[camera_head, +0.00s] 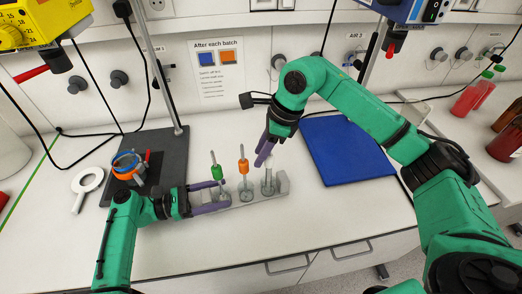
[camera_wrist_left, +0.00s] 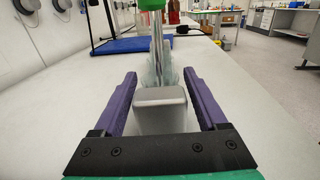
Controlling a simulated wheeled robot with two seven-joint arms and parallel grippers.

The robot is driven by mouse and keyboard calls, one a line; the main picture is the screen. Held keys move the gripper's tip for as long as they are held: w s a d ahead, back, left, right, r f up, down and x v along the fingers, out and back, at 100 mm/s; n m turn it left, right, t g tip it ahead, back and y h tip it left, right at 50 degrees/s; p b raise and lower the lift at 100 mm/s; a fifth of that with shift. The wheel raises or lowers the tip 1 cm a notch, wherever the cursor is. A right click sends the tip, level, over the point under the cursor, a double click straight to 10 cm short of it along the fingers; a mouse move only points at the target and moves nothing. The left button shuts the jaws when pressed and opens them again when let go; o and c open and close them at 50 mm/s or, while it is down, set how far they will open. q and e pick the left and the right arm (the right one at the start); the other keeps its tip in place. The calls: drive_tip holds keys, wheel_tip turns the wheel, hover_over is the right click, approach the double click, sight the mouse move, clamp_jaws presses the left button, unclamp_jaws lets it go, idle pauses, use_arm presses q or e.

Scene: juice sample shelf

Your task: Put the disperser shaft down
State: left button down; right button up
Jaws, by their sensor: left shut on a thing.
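A pale grey rack (camera_head: 281,186) on the bench holds a row of clear glass vessels; its near end also shows in the left wrist view (camera_wrist_left: 160,115). A disperser shaft with a green collar (camera_head: 217,172) stands in the left vessel. One with an orange collar (camera_head: 243,167) stands upright in the middle vessel. The right vessel (camera_head: 268,185) shows no collar. My left gripper (camera_head: 209,197) has one finger along each side of the rack's left end and is shut on it. My right gripper (camera_head: 265,155) points down above the right vessel; its finger gap is unclear.
A dark stand (camera_head: 165,150) with an orange and blue ringed part (camera_head: 127,165) is at left, beside a white magnifier-like ring (camera_head: 87,181). A blue mat (camera_head: 345,150) lies behind my right arm. Red bottles (camera_head: 475,95) stand far right. The front bench is clear.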

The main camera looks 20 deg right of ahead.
drive_tip(key=v, duration=1.2)
drive_tip(key=shift+r, duration=0.15)
drive_tip(key=shift+s, duration=0.1)
use_arm(q)
unclamp_jaws()
